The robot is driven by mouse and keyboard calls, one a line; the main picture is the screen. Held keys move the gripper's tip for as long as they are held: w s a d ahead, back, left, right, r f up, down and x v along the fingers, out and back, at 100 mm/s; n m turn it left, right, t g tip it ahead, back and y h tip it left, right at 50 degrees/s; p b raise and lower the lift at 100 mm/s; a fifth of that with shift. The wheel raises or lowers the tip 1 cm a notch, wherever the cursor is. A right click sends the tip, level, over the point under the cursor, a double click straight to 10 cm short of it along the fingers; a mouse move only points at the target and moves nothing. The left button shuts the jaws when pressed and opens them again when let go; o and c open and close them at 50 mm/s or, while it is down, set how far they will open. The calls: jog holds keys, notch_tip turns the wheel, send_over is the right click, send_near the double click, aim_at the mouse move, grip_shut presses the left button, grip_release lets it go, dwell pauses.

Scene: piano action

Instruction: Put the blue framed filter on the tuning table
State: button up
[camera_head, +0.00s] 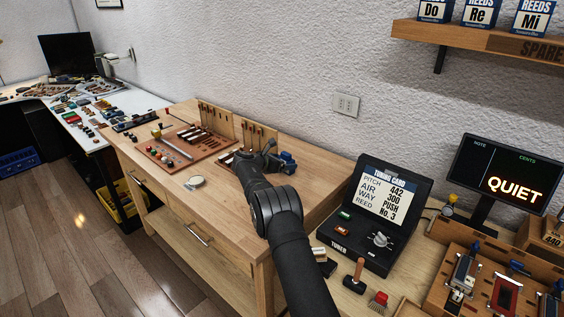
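My arm reaches from the bottom middle to the wooden workbench (225,215). My gripper (243,155) is at its far end, over the bench near the wall, seen from behind; its fingers are not clear. A small blue object (287,161) stands on the bench just right of my gripper; I cannot tell whether it is the blue framed filter or whether they touch. No blue framed filter can be picked out with certainty. A lower wooden table (345,299) at the right carries the black tuner box (372,242) with its card; I take it as the tuning table.
Left of my gripper are a brown tool board (172,160) and a round pale dish (195,182). A wooden parts tray (437,295) and a QUIET display (508,175) fill the right.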

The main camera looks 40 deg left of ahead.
jog(key=shift+s+r, duration=0.3)
jog(key=shift+s, duration=0.2)
jog(key=d+v, duration=0.1)
jog(key=v, duration=1.4)
jog(key=shift+s, duration=0.15)
jog(key=shift+s+a+r, duration=0.1)
jog(key=shift+s+r, duration=0.2)
jog(key=shift+s, duration=0.15)
jog(key=c, duration=0.4)
jog(key=x, duration=1.1)
jog(key=shift+w+r, duration=0.15)
jog(key=shift+r, duration=0.2)
jog(key=shift+w+a+f, duration=0.1)
jog(key=shift+w+f, duration=0.05)
jog(key=shift+w, duration=0.8)
jog(key=shift+w+a+f, duration=0.1)
jog(key=shift+w+f, duration=0.05)
jog(key=shift+w, duration=0.85)
jog(key=shift+w+f, duration=0.15)
jog(key=shift+w, duration=0.8)
